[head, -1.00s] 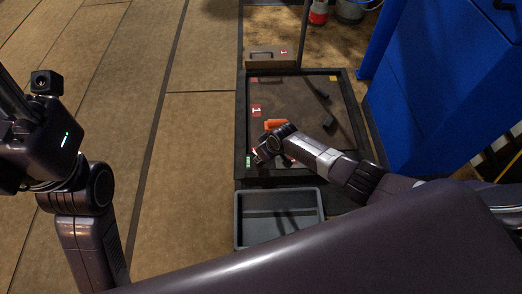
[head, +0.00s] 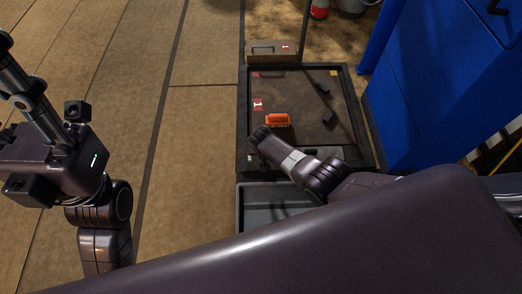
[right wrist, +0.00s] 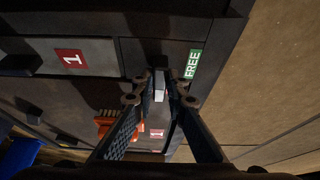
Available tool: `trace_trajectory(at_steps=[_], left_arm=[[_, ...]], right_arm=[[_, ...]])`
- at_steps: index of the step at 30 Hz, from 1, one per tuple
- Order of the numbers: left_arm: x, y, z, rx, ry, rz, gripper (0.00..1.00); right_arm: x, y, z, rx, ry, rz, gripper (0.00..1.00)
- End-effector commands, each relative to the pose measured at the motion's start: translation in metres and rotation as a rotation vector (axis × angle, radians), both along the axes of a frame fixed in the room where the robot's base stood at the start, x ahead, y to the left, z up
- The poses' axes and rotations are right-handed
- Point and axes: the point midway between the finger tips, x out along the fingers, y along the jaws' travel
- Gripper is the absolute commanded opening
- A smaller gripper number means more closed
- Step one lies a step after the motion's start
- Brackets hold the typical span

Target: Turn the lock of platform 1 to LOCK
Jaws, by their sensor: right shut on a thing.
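Platform 1 (head: 300,82) is a dark square plate with a red "1" label (head: 257,104) at its left side. My right gripper (head: 260,137) is at its near left corner; its fingers are hidden in the head view. In the right wrist view my right gripper (right wrist: 160,88) is shut on a small lock handle (right wrist: 159,94), pale at its end. A green FREE label (right wrist: 193,63) is just right of the handle. No LOCK label is readable. Part of my left gripper (head: 30,95) shows at the left edge, away from the platform; its fingertips are not clear.
A grey tray (head: 246,210) is in front, partly covered by my arm. A brown case (head: 271,51) stands behind. A blue cabinet (head: 430,90) stands right; the left floor is clear.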

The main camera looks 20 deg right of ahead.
Motion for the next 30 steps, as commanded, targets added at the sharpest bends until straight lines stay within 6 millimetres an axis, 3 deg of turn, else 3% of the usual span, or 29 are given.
trace_trajectory(at_steps=[16, 17, 21, 30], left_arm=[[-0.0002, -0.0002, 0.0013, 0.000, -0.004, 0.000, 0.40], [-0.0002, -0.0002, 0.0013, 0.000, -0.004, 0.000, 0.40], [-0.0002, -0.0002, 0.0013, 0.000, -0.004, 0.000, 0.40], [0.0005, 0.0005, 0.0003, 0.001, 0.002, 0.002, 0.40]], right_arm=[[-0.0010, 0.0001, -0.0007, 0.001, 0.003, -0.028, 0.00], [-0.0009, 0.0000, -0.0007, 0.001, 0.003, -0.028, 0.15], [-0.0007, 0.0000, -0.0005, 0.002, 0.002, -0.027, 0.30], [-0.0001, -0.0001, 0.0002, 0.000, 0.000, -0.025, 0.30]])
